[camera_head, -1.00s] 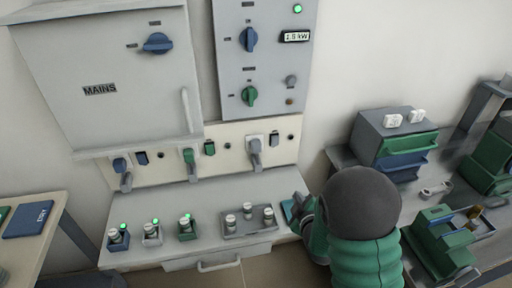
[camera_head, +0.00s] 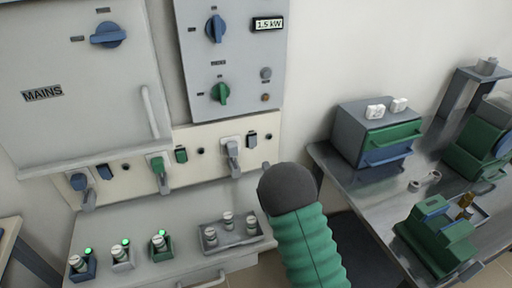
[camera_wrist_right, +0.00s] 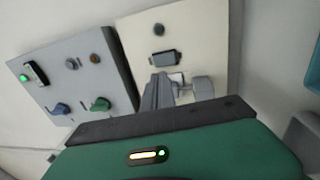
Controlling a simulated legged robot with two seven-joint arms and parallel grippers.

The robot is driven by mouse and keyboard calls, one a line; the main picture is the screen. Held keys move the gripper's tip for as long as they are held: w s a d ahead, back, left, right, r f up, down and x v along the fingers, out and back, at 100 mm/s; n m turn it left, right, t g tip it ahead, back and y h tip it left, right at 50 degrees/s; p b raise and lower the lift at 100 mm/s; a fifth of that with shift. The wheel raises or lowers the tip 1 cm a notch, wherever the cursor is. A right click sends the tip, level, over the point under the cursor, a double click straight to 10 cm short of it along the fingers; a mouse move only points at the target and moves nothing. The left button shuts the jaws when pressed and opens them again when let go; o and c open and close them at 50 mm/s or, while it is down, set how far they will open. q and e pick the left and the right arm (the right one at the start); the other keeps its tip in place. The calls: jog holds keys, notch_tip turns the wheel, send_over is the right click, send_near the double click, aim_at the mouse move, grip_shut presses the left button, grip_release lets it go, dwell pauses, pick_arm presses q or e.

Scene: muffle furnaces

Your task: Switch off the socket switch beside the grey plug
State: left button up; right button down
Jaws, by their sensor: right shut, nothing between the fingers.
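The grey plug (camera_head: 232,154) sits in the right-hand socket of the cream panel, its lead hanging down. Its dark switch (camera_head: 252,140) is just to its right; whether it is on or off is too small to tell. In the right wrist view the plug (camera_wrist_right: 157,92) and the dark switch (camera_wrist_right: 165,57) both show. My right gripper (camera_head: 266,167) is shut and empty, below and right of the switch and apart from it in the picture; my dark wrist hides most of it. My left gripper is out of view.
A blue plug (camera_head: 80,187) and a green plug (camera_head: 159,170) with their own switches are to the left. Below, a grey tray (camera_head: 230,243) holds small jars. A power display (camera_head: 269,24) reads 1.5 kW. A drawer unit (camera_head: 355,135) stands on the right bench.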

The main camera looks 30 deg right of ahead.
aim_at(253, 139)
jog(key=x, duration=1)
jog(key=shift+w+d+r, duration=0.1)
jog(key=shift+w+d, duration=0.05)
jog(key=shift+w, duration=0.2)
jog(key=shift+w+r, duration=0.1)
jog(key=shift+r, duration=0.15)
jog(key=p, duration=0.1)
jog(key=r+g+p, duration=0.1)
jog(key=p, duration=0.1)
jog(key=shift+w+r, duration=0.15)
jog(key=shift+r, duration=0.2)
jog(key=shift+f, duration=0.5)
